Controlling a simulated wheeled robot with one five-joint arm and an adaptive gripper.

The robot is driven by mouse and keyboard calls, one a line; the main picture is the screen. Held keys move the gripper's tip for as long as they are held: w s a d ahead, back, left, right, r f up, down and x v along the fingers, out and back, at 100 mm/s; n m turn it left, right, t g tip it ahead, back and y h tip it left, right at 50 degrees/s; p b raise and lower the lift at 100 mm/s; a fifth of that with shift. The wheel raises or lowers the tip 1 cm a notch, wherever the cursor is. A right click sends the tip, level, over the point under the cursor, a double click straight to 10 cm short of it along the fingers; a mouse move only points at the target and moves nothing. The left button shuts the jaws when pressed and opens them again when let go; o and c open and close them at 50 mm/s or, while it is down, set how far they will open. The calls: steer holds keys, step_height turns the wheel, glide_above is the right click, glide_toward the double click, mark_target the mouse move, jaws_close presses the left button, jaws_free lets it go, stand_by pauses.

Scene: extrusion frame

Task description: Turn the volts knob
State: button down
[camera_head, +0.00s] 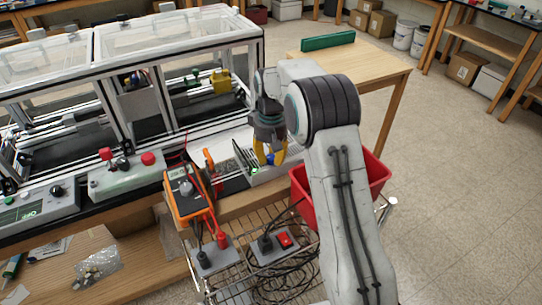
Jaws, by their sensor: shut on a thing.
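My gripper (270,157), with yellow fingers, reaches down from the upper middle of the picture to a grey bench unit (292,157) at the bench's front right. Its fingers are shut around a small blue knob (270,159), which I take to be the volts knob. The fingers hide part of the knob, and no label or pointer can be read. A small green light shows on the unit's front, just left of the fingers.
An orange multimeter (187,194) with red leads stands left of the unit. A red bin (373,172) is behind my arm at the right. A wire cart with coiled black cables (287,277) is below. A framed machine (120,85) fills the back left.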

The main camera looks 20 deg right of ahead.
mark_target(271, 157)
steer(key=shift+s+f+n, duration=0.1)
steer(key=shift+f+n, duration=0.05)
steer(key=shift+n, duration=0.55)
steer(key=c, duration=1)
jaws_free()
steer(key=shift+r, duration=0.2)
step_height(271, 157, up, 12)
steer(key=shift+f, duration=0.1)
